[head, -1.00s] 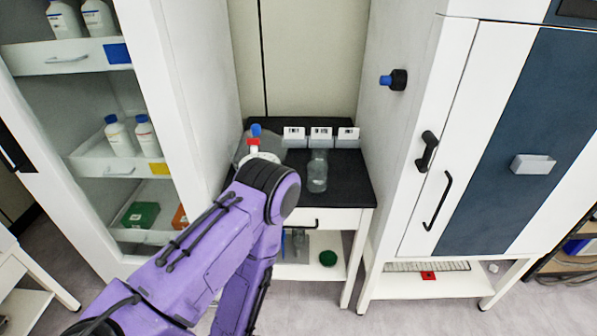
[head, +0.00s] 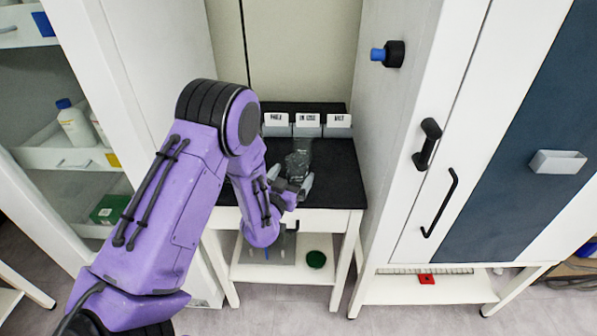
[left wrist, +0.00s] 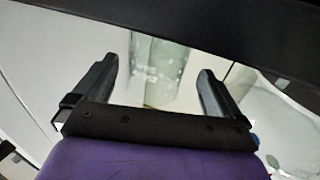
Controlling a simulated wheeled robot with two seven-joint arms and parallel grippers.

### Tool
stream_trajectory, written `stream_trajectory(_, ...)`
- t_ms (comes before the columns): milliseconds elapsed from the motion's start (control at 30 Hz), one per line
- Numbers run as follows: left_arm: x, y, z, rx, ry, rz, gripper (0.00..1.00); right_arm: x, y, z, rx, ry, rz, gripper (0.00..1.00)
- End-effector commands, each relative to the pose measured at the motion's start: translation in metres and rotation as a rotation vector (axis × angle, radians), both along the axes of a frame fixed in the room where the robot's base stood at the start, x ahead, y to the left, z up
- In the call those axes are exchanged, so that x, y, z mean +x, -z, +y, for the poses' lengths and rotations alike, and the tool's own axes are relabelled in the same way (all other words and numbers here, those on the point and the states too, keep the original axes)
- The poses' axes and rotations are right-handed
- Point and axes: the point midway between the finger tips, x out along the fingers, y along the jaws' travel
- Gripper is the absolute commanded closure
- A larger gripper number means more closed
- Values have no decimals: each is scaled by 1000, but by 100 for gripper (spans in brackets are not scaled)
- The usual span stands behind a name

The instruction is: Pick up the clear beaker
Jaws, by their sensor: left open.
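The clear beaker (head: 299,158) stands on the black top of the small table (head: 340,185), in front of the labelled holders. Its lower part is hidden behind my left gripper in the head view. My left gripper (head: 290,179) is open at the table's front, just in front of the beaker. In the left wrist view, a clear glass vessel (left wrist: 160,62), which looks like the beaker, shows between the two spread dark fingers (left wrist: 164,72). Gaps show on both sides of it. My right gripper is not in view.
Three white labelled holders (head: 307,124) stand at the table's back. A tall white cabinet with black handles (head: 438,203) is close on the right. An open-shelved cabinet with bottles (head: 75,126) is on the left.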

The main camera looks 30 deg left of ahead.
Motion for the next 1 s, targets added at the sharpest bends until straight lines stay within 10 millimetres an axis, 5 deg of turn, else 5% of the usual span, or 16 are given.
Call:
stream_trajectory(200,34,-4,4,-2,2,0,1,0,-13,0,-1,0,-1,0)
stream_trajectory(433,37,-2,3,-2,4,0,1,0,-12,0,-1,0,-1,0)
stream_trajectory(633,37,-2,3,-2,4,1,59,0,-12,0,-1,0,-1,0)
stream_trajectory(1000,37,-9,3,-2,4,-1,59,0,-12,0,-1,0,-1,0)
